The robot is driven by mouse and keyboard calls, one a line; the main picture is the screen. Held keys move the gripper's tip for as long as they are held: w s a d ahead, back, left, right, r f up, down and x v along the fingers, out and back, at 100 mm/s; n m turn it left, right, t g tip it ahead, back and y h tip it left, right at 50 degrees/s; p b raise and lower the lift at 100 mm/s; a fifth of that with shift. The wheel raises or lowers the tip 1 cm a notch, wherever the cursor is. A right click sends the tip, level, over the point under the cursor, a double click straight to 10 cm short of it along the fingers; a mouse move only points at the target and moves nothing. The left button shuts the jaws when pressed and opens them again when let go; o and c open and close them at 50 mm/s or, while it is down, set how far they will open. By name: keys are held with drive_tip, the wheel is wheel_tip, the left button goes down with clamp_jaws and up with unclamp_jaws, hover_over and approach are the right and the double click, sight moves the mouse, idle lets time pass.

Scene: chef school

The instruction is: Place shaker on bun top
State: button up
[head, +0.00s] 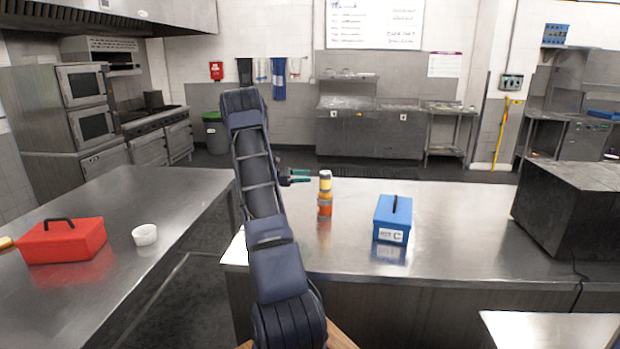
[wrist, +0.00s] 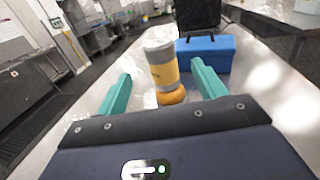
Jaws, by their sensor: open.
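The shaker (head: 325,182), pale-topped with a yellow band, stands upright on the right-hand steel counter. It appears to rest on the orange-brown bun top (head: 325,196). In the wrist view the shaker (wrist: 162,66) is directly above the bun top (wrist: 172,97), apparently touching it; the shaker hides most of the bun's upper face. My gripper (head: 301,175) is just left of the shaker in the head view. In the wrist view its two green fingers are spread apart on either side of the shaker, with visible gaps.
A blue box (head: 393,218) with a handle stands right of the shaker. A dark appliance (head: 575,205) is at the counter's right end. A red box (head: 62,240) and a white bowl (head: 145,234) are on the left counter. The counter between blue box and appliance is clear.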

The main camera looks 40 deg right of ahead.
drive_tip(key=s+a+r+m+t+y, duration=0.25)
drive_tip(key=s+a+r, duration=0.2)
drive_tip(key=a, duration=0.35)
drive_tip(key=s+a+r+m+t+y, duration=0.25)
drive_tip(key=s+a+r, duration=0.2)
drive_tip(key=a, duration=0.35)
drive_tip(key=s+a+r+m+t+y, duration=0.1)
drive_tip(key=s+a+r+y, duration=0.3)
drive_tip(key=a, duration=0.3)
drive_tip(key=s+a+m+t+y, duration=0.2)
drive_tip(key=s+a+t+y, duration=0.1)
drive_tip(key=s+a, duration=0.7)
drive_tip(key=s+a+r+m+t+y, duration=0.1)
drive_tip(key=s+a+m+t+y, duration=0.2)
drive_tip(key=s+a, duration=0.7)
drive_tip(key=a+t, duration=0.2)
drive_tip(key=a, duration=0.2)
drive_tip(key=shift+a+r+t, duration=0.2)
drive_tip(key=shift+r+t, duration=0.05)
drive_tip(key=shift+t, duration=0.05)
